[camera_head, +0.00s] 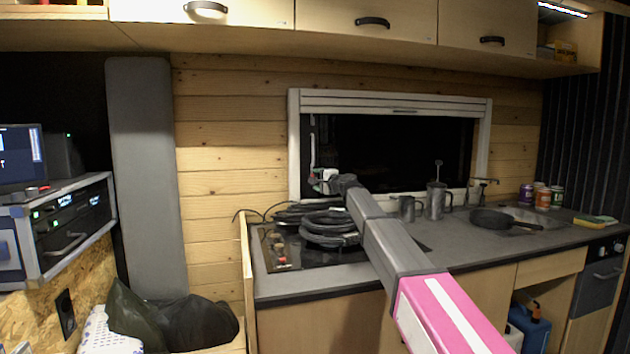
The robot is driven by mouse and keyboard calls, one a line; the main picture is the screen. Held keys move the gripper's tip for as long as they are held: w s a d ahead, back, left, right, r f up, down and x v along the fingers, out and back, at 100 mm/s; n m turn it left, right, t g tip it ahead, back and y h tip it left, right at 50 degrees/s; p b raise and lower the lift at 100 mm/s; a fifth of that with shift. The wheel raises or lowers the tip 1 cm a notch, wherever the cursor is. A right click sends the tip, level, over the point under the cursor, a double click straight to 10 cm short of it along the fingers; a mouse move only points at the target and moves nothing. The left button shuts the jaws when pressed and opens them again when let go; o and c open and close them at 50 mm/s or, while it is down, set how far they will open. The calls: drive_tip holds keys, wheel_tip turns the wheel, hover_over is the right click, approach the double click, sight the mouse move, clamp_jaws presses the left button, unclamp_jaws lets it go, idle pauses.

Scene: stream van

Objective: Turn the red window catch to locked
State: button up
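The window (400,150) has a white frame and dark glass, and is set in the wooden wall above the counter. My arm reaches across the counter, with my gripper (326,182) at the lower left corner of the window. Small white, green and reddish parts show around the gripper there. The red catch cannot be told apart clearly from them; it is small and partly hidden by the gripper. A thin white upright part (312,150) shows just above the gripper. The fingers are too small to tell whether they are open or shut, or touch the catch.
Coiled black cables (330,226) lie on the counter below my gripper. Metal mugs (437,200) and a black pan (492,220) stand to the right of my arm. Overhead cabinets (370,20) run above the window. A grey panel (146,170) stands at left.

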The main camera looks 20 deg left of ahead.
drive_tip(key=shift+x, duration=1.3)
drive_tip(key=c, duration=0.9)
drive_tip(key=shift+c, duration=0.2)
drive_tip(key=shift+n, duration=0.4)
drive_tip(key=n+h, duration=0.2)
drive_tip(key=n, duration=0.2)
drive_tip(key=n+h, duration=0.3)
drive_tip(key=n, duration=0.1)
drive_tip(key=n+h, duration=0.2)
drive_tip(key=n, duration=0.2)
drive_tip(key=shift+s+a+r+n+t, duration=0.2)
drive_tip(key=shift+a+r+n+t, duration=0.1)
drive_tip(key=shift+t, duration=0.1)
drive_tip(key=shift+h, duration=0.3)
